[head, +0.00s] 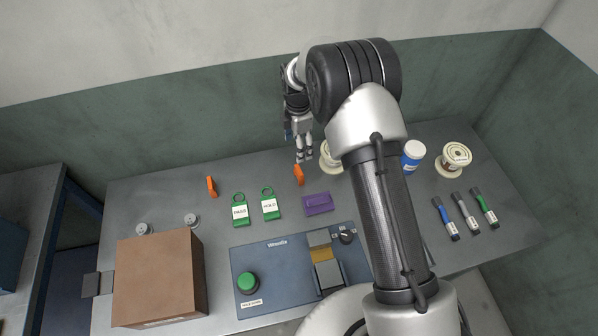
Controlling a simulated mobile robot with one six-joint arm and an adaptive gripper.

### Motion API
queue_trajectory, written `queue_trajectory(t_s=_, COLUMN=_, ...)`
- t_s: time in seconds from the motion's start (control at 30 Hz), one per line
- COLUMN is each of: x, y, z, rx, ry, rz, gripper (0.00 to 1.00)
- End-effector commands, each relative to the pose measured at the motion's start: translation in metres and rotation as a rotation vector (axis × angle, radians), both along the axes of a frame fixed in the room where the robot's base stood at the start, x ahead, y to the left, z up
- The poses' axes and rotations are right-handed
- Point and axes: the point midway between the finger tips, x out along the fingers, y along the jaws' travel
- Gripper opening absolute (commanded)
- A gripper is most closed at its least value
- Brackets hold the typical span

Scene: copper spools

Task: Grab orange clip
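Two small orange clips lie on the grey table. One orange clip (299,175) is near the middle, just below my gripper in the picture. The other orange clip (212,186) is farther left, apart from everything. My gripper (304,157) points down with its fingertips close to the upper end of the middle clip. I cannot tell whether they touch it or hover above it. The fingers are small here, and their opening is not clear.
Green tags (240,212) and a purple block (318,204) lie nearby. A spool (331,160) is partly hidden behind my arm. A brown box (158,280) and control panel (285,262) are in front.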

Motion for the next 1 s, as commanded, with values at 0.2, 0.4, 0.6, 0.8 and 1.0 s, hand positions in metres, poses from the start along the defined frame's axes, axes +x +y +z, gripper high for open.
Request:
queue_trajectory(t_s=0.2, x=-0.001, y=-0.001, z=-0.053, rx=-0.001, ry=0.002, rz=-0.002, gripper=0.67)
queue_trajectory(t_s=0.4, x=-0.001, y=-0.001, z=-0.080, rx=0.000, ry=0.000, rz=-0.003, gripper=0.67)
queue_trajectory(t_s=0.6, x=-0.001, y=-0.001, z=-0.088, rx=0.000, ry=0.000, rz=-0.003, gripper=0.67)
queue_trajectory(t_s=0.8, x=-0.008, y=-0.002, z=-0.114, rx=-0.001, ry=0.002, rz=-0.003, gripper=0.67)
queue_trajectory(t_s=1.0, x=-0.009, y=-0.002, z=-0.137, rx=0.001, ry=0.000, rz=-0.003, gripper=0.67)
